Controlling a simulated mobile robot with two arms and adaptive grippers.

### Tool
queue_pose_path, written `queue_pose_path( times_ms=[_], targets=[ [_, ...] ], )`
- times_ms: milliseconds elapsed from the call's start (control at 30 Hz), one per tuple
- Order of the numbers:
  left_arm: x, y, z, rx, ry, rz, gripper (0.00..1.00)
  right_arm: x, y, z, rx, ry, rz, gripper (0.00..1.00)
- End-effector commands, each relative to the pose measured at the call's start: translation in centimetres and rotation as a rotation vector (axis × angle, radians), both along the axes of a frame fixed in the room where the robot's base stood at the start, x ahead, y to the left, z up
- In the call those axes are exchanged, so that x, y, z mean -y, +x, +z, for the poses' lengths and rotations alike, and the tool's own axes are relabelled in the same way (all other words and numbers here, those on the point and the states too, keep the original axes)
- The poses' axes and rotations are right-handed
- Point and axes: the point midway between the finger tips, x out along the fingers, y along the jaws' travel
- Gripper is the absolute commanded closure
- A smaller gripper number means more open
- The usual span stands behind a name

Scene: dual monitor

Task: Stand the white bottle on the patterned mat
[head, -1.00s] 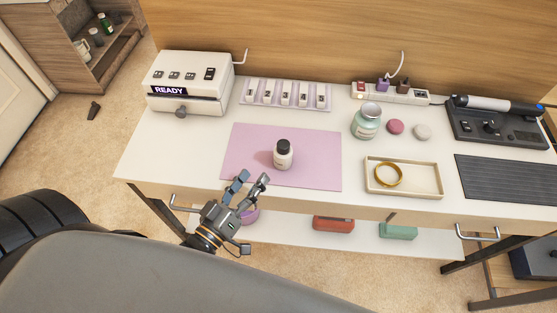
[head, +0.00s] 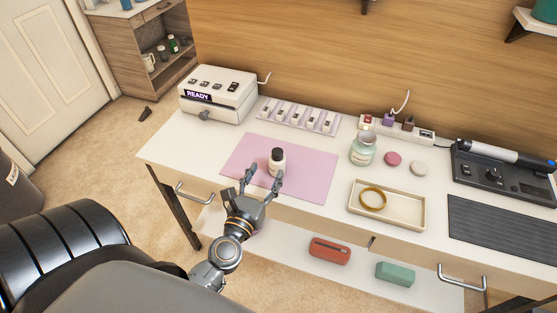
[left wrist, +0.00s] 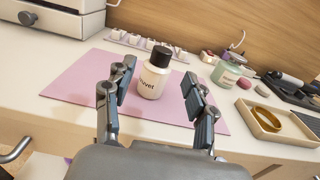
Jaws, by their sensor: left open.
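The white bottle (head: 277,165) with a black cap stands upright on the plain pink mat (head: 314,176). In the left wrist view the bottle (left wrist: 152,82) has dark lettering and shows between the two fingers. My left gripper (head: 262,178) is open and empty at the front of the pink mat, its fingers pointing at the bottle, which looks a little beyond the fingertips. A dark grey mat with a ribbed pattern (head: 500,232) lies at the right end of the desk. My right gripper is not in view.
A shallow cream tray (head: 408,220) holding a yellow ring (head: 372,198) lies between the two mats. A greenish jar (head: 362,150) and two small round items stand behind it. A white box reading READY (head: 217,92) is at the back left. The ribbed mat looks clear.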

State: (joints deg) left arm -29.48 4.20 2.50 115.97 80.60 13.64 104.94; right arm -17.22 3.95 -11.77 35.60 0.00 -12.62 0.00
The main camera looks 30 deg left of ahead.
Motion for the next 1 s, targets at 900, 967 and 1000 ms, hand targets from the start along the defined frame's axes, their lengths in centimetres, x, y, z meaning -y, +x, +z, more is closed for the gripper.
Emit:
queue_pose_path(
  times_ms=[900, 967, 1000],
  targets=[
    [-1.9, 8.3, -0.4, -0.002, 0.004, -0.001, 0.44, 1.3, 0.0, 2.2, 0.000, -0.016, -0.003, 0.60],
    [-1.9, 8.3, -0.4, -0.002, 0.004, -0.001, 0.44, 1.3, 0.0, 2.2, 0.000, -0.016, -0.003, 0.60],
    [-1.9, 8.3, -0.4, -0.002, 0.004, -0.001, 0.53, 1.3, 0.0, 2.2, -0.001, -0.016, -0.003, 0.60]
  ],
)
